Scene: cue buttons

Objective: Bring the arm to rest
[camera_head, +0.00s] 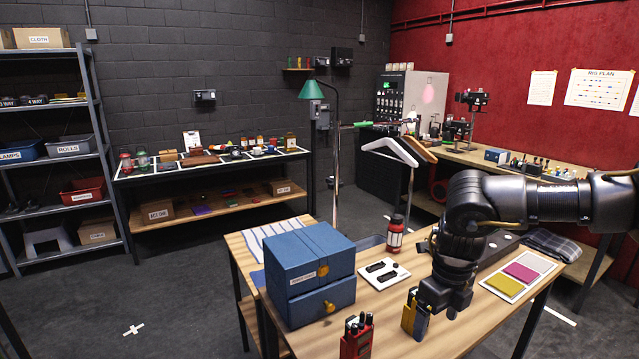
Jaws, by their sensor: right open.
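My right arm comes in from the right edge over the wooden table (395,325). Its black right gripper (438,308) hangs low over the table's right-middle part, open. Its fingertips are small and dark, and I cannot tell whether they touch anything. A yellow and blue item (414,316) stands just left of the gripper, partly overlapped by it. A white panel with two dark parts (383,273) lies left of the gripper. My left gripper is not in view.
A blue two-part box (308,268) stands at the table's left. A red holder (356,339) is at the front and a red bottle (395,233) behind the panel. A board with pink and yellow pads (519,274) and a dark long case (492,249) lie at the right.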

